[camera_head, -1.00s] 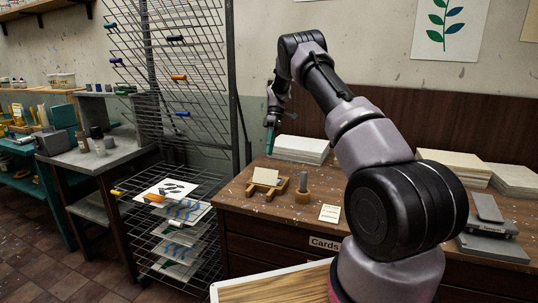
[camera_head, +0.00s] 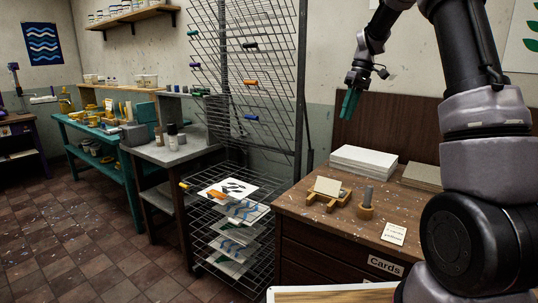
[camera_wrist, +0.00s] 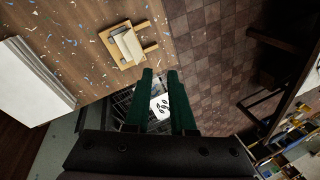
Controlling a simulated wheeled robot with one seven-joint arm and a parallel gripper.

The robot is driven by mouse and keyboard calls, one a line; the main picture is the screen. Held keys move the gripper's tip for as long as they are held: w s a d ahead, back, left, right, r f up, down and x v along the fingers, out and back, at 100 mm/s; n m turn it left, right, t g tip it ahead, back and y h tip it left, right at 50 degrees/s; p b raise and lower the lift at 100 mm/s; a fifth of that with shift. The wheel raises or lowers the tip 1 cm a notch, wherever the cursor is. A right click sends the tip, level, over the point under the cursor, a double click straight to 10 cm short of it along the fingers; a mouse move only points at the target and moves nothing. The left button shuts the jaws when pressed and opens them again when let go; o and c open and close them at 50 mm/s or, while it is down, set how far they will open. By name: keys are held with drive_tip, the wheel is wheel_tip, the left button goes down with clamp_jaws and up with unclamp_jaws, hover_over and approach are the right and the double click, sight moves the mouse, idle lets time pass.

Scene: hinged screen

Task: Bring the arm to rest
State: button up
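My gripper (camera_head: 349,103) hangs in the air above the back left of the brown cabinet top (camera_head: 312,214), its green fingers pointing down. In the wrist view its two fingers (camera_wrist: 162,80) stand apart with nothing between them. Beyond the gap, far below, the printed sheet (camera_wrist: 160,105) on the rack shows. My arm reaches up on the right side of the head view, bent at the elbow above the picture's top edge.
A wire drying rack (camera_head: 250,75) stands left of the cabinet, with a printed sheet (camera_head: 228,189) on its shelf. On the cabinet are a white paper stack (camera_head: 362,160), a wooden card stand (camera_head: 328,193) and a round wooden holder (camera_head: 366,208). Floor (camera_head: 90,245) at left is clear.

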drive_tip(key=s+a+r+m+t, duration=0.1)
drive_tip(key=s+r+m+t, duration=0.1)
drive_tip(key=s+r, duration=0.45)
drive_tip(key=s+r+m+t, duration=0.2)
drive_tip(key=s+r+m, duration=0.1)
drive_tip(key=s, duration=0.6)
drive_tip(key=s+f+m+t+h, duration=0.1)
drive_tip(key=s+m+t, duration=0.3)
drive_tip(key=s, duration=1.2)
drive_tip(key=shift+a+f+m, duration=0.15)
drive_tip(key=shift+a+m, duration=0.3)
drive_tip(key=shift+m, duration=0.05)
clamp_jaws()
